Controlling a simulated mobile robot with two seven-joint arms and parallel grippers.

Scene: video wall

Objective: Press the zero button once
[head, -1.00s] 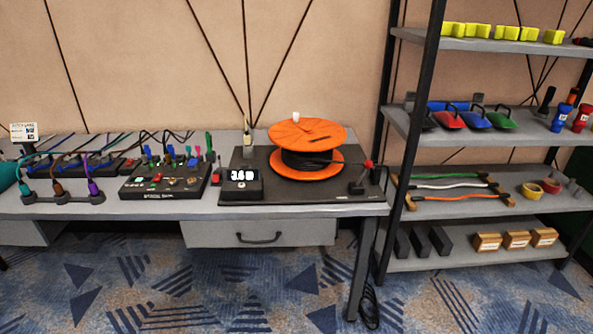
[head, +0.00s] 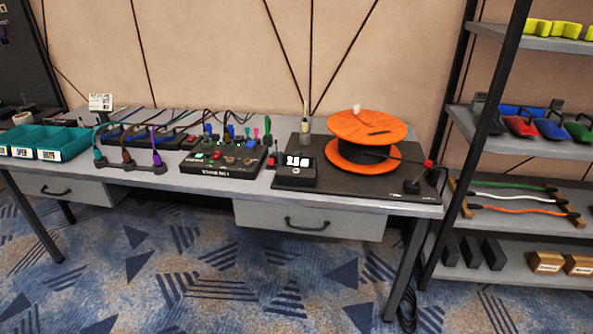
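A small black counter box with a lit white display (head: 298,161) sits at the front left of a dark base plate (head: 345,190) on the grey table. The display shows a number that I cannot read for sure. A small round light spot, possibly a button (head: 288,180), shows on the box's front under the display; no label is readable. An orange cable reel (head: 366,126) with black cable stands on the plate, right of the box. Neither of my grippers is in view.
A black control panel (head: 224,157) with coloured connectors stands left of the box. Teal bins (head: 62,142) are at the table's left. A drawer (head: 310,219) is under the tabletop. A shelf rack (head: 530,200) stands at the right. The carpet in front is clear.

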